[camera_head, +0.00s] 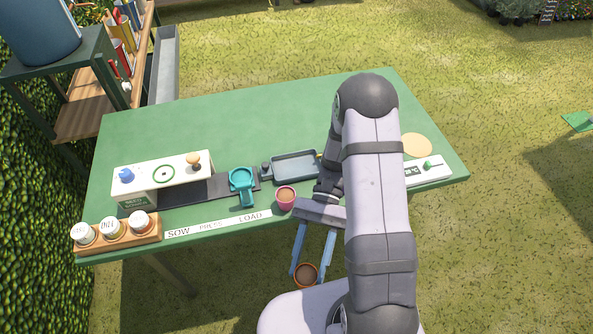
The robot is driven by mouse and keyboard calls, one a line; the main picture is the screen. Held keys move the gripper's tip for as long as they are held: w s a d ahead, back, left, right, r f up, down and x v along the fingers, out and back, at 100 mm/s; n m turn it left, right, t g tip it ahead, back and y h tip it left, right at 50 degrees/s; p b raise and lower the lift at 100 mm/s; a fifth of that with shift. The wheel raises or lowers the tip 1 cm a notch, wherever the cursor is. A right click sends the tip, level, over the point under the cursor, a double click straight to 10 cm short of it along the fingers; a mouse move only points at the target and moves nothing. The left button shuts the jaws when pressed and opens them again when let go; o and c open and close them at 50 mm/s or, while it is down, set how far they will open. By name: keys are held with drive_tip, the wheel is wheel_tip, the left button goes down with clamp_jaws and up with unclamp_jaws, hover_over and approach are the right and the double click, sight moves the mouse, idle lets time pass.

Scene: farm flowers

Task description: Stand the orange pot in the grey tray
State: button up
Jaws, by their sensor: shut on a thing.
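The orange pot (305,274), filled with brown soil, is between the fingertips of my gripper (308,278). My gripper has long blue fingers and is shut on the pot. It holds the pot off the table, in front of the table's near edge. The pot looks upright, with its open top showing. The grey tray (294,178) lies on the green table, farther back than the pot. The arm stands close to the tray's right end, and its front right corner is partly hidden.
A pink pot (286,198) with soil stands near the table's front edge, just before the tray. A teal holder (242,180) and a white box (160,177) stand left. A white device (430,171) is at the right. The table's back is clear.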

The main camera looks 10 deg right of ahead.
drive_tip(key=w+a+r+m+t+y+b, duration=0.1)
drive_tip(key=w+a+m+t+y, duration=0.15)
drive_tip(key=w+m+t, duration=0.4)
drive_tip(key=w+a+r+m+t+y+b, duration=0.1)
drive_tip(key=w+a+r+m+t+y, duration=0.2)
drive_tip(key=w, duration=0.7)
drive_tip(key=w+d+r+m+t+h, duration=0.2)
drive_tip(key=w+d+r+m+t, duration=0.2)
drive_tip(key=w+d+m+t, duration=0.85)
wheel_tip(320, 180, down, 6)
drive_tip(key=w+n+g, duration=0.1)
drive_tip(key=w, duration=0.1)
drive_tip(key=shift+w+n, duration=0.4)
drive_tip(key=shift+f, duration=0.15)
drive_tip(key=shift+f+p, duration=0.55)
drive_tip(key=shift+f, duration=1.45)
